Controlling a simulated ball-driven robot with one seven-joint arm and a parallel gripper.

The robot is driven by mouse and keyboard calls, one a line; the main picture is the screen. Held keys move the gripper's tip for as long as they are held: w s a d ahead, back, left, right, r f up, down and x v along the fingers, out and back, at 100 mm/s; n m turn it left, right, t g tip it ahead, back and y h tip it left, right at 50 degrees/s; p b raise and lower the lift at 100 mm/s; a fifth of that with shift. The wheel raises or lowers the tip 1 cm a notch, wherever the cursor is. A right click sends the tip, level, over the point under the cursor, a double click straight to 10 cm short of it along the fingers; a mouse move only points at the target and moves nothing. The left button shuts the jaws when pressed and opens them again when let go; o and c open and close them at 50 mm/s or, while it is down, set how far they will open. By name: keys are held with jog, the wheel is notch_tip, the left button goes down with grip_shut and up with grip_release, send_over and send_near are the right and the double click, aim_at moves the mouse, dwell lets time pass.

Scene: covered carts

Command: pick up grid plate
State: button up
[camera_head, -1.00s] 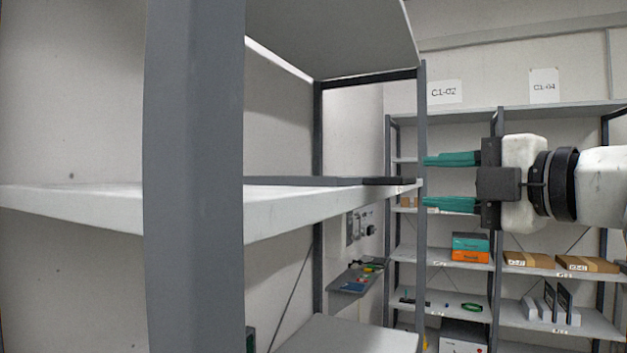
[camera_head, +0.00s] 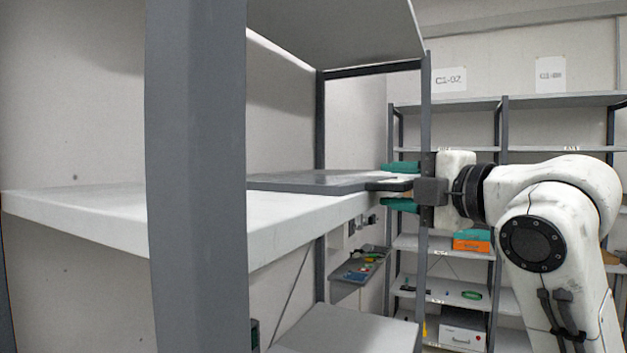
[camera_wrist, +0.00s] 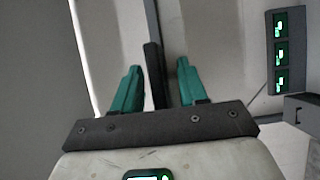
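The grid plate (camera_head: 320,180) is a flat dark grey plate lying on the white shelf (camera_head: 200,215), with a darker end piece (camera_head: 388,185) at the shelf's right end. My gripper (camera_head: 400,186) has green fingers, one above and one below the level of this end piece. In the wrist view my gripper (camera_wrist: 160,85) is open, with a dark bar, seemingly the plate's end (camera_wrist: 153,75), between the fingers. A gap shows on the right of the bar; the left finger is close to it. Contact cannot be told.
A grey rack post (camera_head: 197,180) stands close in front at left, and another post (camera_head: 426,110) is beside my gripper. An upper shelf (camera_head: 340,30) hangs above the plate. A rack behind holds an orange box (camera_head: 471,246) and other items.

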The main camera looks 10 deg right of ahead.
grip_shut()
jog(key=shift+r, duration=0.1)
dwell(0.6)
